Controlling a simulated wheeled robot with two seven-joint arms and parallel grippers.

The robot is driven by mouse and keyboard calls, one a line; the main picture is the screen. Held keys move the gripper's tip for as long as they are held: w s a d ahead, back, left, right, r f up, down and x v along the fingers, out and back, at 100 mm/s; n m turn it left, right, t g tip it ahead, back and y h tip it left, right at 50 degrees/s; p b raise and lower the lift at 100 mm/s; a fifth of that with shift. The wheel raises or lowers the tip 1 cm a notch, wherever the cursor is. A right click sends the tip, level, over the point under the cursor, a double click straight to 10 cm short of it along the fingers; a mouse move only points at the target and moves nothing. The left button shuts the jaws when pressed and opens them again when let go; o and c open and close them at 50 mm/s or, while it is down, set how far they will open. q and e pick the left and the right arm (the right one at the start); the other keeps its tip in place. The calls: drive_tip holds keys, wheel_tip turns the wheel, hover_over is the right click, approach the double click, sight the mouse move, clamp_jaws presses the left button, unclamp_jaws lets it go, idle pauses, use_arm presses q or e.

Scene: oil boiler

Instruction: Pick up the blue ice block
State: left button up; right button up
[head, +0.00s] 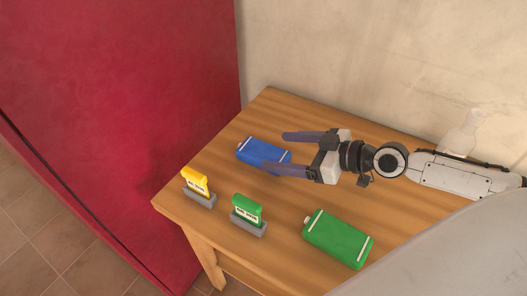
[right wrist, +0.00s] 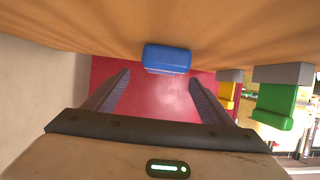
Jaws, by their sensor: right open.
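The blue ice block (head: 258,150) lies flat on the wooden table, near its left part. My right gripper (head: 275,152) reaches in from the right, open and empty, its two purple fingers pointing left. In the head view the near fingertip overlaps the block's lower edge, and the far finger is above and right of the block. In the right wrist view the block (right wrist: 166,57) shows ahead, between the lines of the open fingers (right wrist: 159,78). I cannot tell if a finger touches it. My left gripper is not in view.
A green block (head: 338,239) lies at the table's front. A yellow tag (head: 195,181) and a green tag (head: 246,208) stand in grey bases along the left front edge. A red cabinet (head: 120,110) is left of the table (head: 265,104); a wall is behind.

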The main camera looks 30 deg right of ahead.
sight(263, 151)
drive_tip(key=shift+p+x, duration=0.7)
drive_tip(key=shift+x, duration=2.35)
drive_tip(key=shift+s+a+f, duration=0.15)
drive_tip(key=shift+s, duration=0.05)
drive_tip(key=shift+c, duration=0.3)
drive_tip(key=c, duration=1.3)
